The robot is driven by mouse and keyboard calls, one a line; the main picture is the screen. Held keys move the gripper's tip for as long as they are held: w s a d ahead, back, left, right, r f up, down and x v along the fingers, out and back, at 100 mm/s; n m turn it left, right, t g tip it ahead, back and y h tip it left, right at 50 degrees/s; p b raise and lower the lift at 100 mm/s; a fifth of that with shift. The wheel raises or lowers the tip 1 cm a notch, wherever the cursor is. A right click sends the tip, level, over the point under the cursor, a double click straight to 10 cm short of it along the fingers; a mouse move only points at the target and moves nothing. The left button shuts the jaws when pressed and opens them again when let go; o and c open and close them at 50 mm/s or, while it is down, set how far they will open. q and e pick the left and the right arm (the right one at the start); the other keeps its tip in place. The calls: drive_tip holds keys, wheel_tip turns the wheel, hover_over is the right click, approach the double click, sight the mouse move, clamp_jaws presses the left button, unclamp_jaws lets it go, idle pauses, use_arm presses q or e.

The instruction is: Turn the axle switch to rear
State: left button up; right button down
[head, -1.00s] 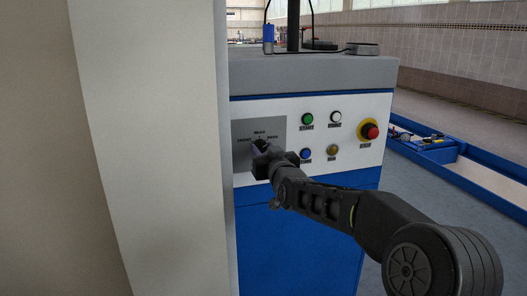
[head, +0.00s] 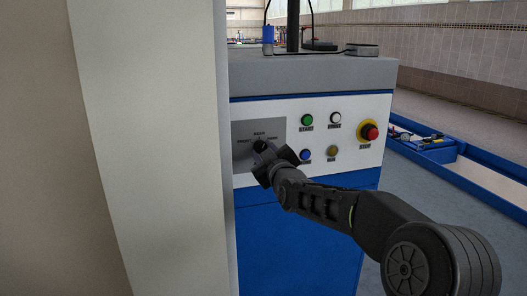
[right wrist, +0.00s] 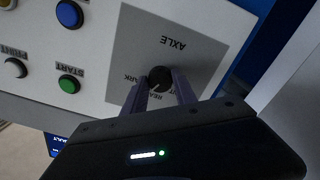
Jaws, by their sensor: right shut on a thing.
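The axle switch is a round black knob (right wrist: 159,79) on a grey plate (right wrist: 190,35) marked AXLE. My right gripper (right wrist: 160,92) is shut on this knob, with one purple finger on each side. In the head view my right gripper (head: 262,149) is at the grey plate (head: 243,129) and hides most of the knob. The plate's labels sit just above the gripper. My left gripper is not in view.
A green button (head: 307,120), a white button (head: 335,118), a blue button (head: 306,155), a yellow button (head: 332,151) and a red stop button (head: 369,132) lie right of the plate. A pale column (head: 150,150) stands close on the left.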

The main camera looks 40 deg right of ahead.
drive_tip(key=n+p, duration=0.1)
drive_tip(key=n, duration=0.4)
drive_tip(key=shift+n, duration=0.3)
idle(0.4)
drive_tip(key=c, duration=1)
unclamp_jaws()
drive_tip(key=shift+s, duration=0.1)
drive_tip(key=v, duration=0.7)
drive_tip(key=shift+s+a+p, duration=0.15)
drive_tip(key=shift+s+p, duration=0.15)
